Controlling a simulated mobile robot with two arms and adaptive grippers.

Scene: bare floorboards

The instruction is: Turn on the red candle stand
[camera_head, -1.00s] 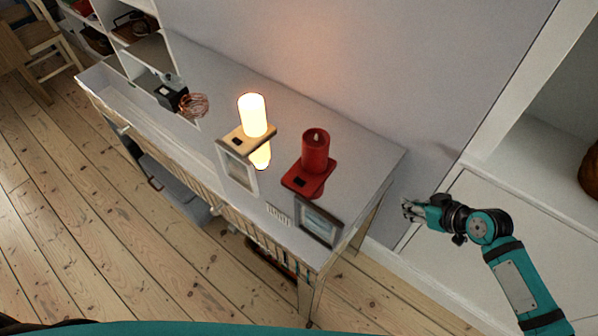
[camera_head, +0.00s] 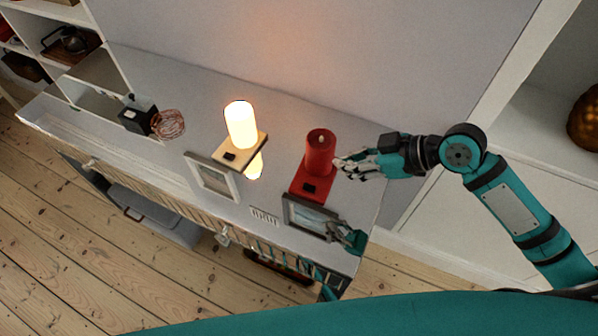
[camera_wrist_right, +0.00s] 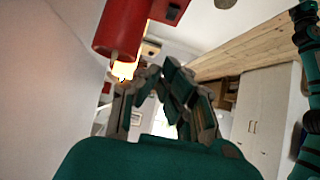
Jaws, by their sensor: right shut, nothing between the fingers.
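The red candle stand (camera_head: 311,184) stands near the right end of the white console table, its red candle (camera_head: 319,155) unlit and a dark switch (camera_head: 309,188) on its base. In the right wrist view the red candle (camera_wrist_right: 121,28) appears upside down at the upper left. My right gripper (camera_head: 340,164) is shut and empty, fingertips close to the right side of the red candle; contact is unclear. It also shows in the wrist view (camera_wrist_right: 150,85). My left gripper (camera_head: 350,240) is partly visible beside a picture frame; its fingers are unclear.
A glowing candle on a light wooden stand (camera_head: 240,158) stands to the left. Two picture frames (camera_head: 213,180) (camera_head: 308,214) stand along the front edge of the console table (camera_head: 190,100). A black box and wire ornament (camera_head: 168,124) are farther left. A wall rises behind.

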